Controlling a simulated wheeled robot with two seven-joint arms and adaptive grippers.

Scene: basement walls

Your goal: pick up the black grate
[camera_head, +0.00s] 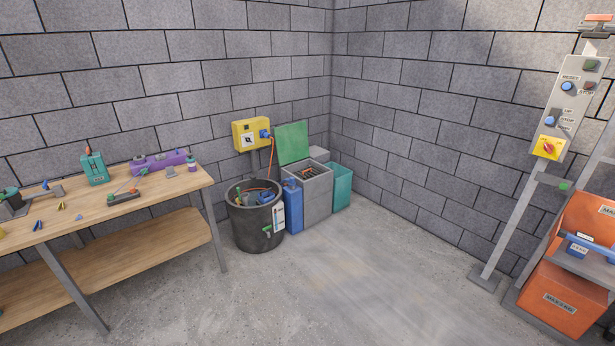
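A dark, grate-like patch with orange bits (307,173) shows in the top opening of a grey box (318,202) near the wall corner. It is too small to tell for certain whether this is the black grate. The green lid (292,143) of the box stands open, tilted up against the wall. Neither of my grippers is in view.
A black round bin (255,229) full of parts, a blue container (292,208) and a teal bin (342,190) flank the box. A wooden workbench (150,205) with tools stands left. Orange boxes (555,300) and a control post (570,105) stand right. The middle floor is clear.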

